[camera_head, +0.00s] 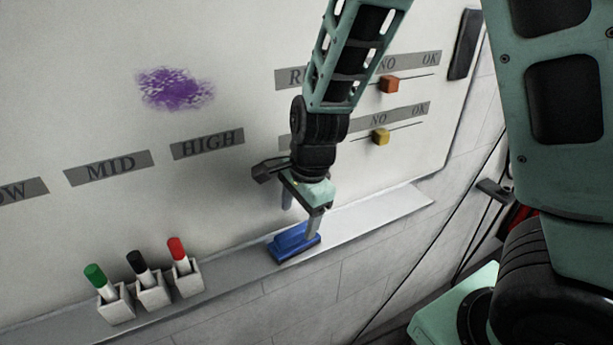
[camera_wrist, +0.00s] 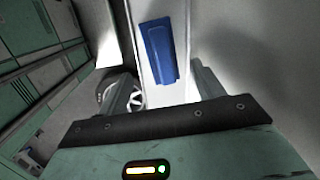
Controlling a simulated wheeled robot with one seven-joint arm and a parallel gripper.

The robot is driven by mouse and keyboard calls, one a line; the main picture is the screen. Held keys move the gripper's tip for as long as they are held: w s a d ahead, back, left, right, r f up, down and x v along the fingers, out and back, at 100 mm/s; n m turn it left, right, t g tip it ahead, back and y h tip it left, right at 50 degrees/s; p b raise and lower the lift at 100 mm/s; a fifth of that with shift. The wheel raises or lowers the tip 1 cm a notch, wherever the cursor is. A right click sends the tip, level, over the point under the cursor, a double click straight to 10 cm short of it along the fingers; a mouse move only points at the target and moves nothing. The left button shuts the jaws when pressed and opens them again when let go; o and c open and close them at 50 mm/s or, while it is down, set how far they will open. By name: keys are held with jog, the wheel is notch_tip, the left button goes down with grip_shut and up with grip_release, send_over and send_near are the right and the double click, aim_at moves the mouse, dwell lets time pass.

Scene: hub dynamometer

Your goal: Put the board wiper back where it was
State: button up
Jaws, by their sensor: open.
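The blue board wiper (camera_head: 291,243) lies on the ledge (camera_head: 375,214) below the whiteboard, to the right of the marker holders. In the wrist view the wiper (camera_wrist: 160,50) lies on the pale ledge, beyond the fingers. My gripper (camera_head: 301,215) is open just above the wiper, its fingers pointing down, one on the board side and one on the near side. In the wrist view my gripper (camera_wrist: 160,90) shows its two fingers apart, with the wiper ahead between their lines. I cannot tell whether a finger touches it. A purple scribble (camera_head: 175,88) is on the whiteboard.
Three white holders on the ledge's left hold a green-capped marker (camera_head: 98,280), a black-capped marker (camera_head: 141,267) and a red-capped marker (camera_head: 180,254). An orange slider (camera_head: 389,85) and a yellow slider (camera_head: 380,137) project from the board. The ledge right of the wiper is clear.

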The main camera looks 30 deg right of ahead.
notch_tip(320, 180, up, 9)
jog(key=s+d, duration=0.1)
jog(key=s+a+n, duration=0.4)
jog(key=s+n, duration=0.5)
jog(key=n, duration=0.3)
jog(key=s+a+n+g, duration=0.1)
jog(key=s+a+n, duration=0.3)
jog(key=s+n, duration=0.5)
jog(key=n, duration=0.3)
jog(key=shift+a+h, duration=0.2)
jog(key=shift+h, duration=0.2)
notch_tip(320, 180, down, 9)
jog(key=b, duration=0.9)
jog(key=shift+f, duration=0.2)
